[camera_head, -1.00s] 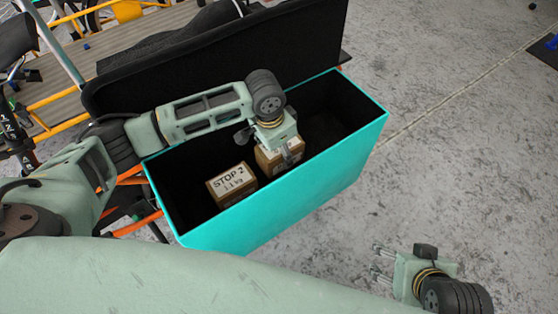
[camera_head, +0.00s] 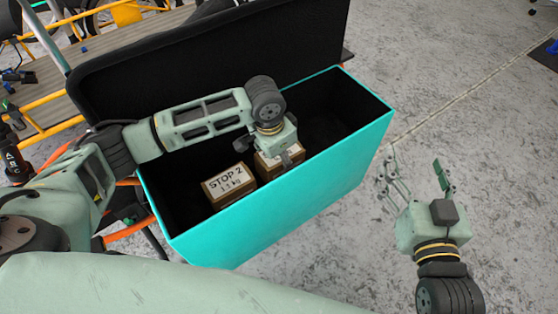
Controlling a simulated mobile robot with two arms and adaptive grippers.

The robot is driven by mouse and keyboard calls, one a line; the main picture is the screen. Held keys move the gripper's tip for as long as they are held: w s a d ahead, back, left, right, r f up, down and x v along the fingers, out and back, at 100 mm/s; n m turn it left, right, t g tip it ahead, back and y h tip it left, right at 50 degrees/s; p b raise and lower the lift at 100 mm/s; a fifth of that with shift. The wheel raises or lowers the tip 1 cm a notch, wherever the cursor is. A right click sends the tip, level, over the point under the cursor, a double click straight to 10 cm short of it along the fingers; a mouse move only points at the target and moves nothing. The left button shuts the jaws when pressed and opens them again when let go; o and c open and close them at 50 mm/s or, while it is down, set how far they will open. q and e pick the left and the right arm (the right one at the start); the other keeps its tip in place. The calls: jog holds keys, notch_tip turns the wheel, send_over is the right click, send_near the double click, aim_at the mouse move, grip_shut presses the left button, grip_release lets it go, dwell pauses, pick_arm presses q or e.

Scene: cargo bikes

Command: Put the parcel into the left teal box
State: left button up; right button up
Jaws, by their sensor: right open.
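The teal box (camera_head: 300,203) stands open with a dark inside. A brown parcel labelled "STOP 2" (camera_head: 229,185) sits in its left part. A second brown parcel (camera_head: 267,171) is in the box just right of it, partly hidden by my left gripper. My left gripper (camera_head: 285,160) reaches down over this second parcel, at or touching its top. Its fingers are mostly hidden, so I cannot tell whether it grips. My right gripper (camera_head: 415,177) is open and empty, outside the box to its right, above the floor.
The black lid (camera_head: 215,60) of the box is raised along its far side. The right part of the box is empty. A bike with yellow bars (camera_head: 55,100) and wooden decking is at upper left. Grey concrete floor (camera_head: 480,110) is clear at right.

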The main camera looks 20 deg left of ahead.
jog(key=shift+a+r, duration=0.1)
jog(key=shift+r, duration=0.4)
pick_arm(q)
jog(key=shift+f, duration=0.1)
jog(key=o, duration=1.4)
pick_arm(e)
jog(key=shift+f, duration=0.35)
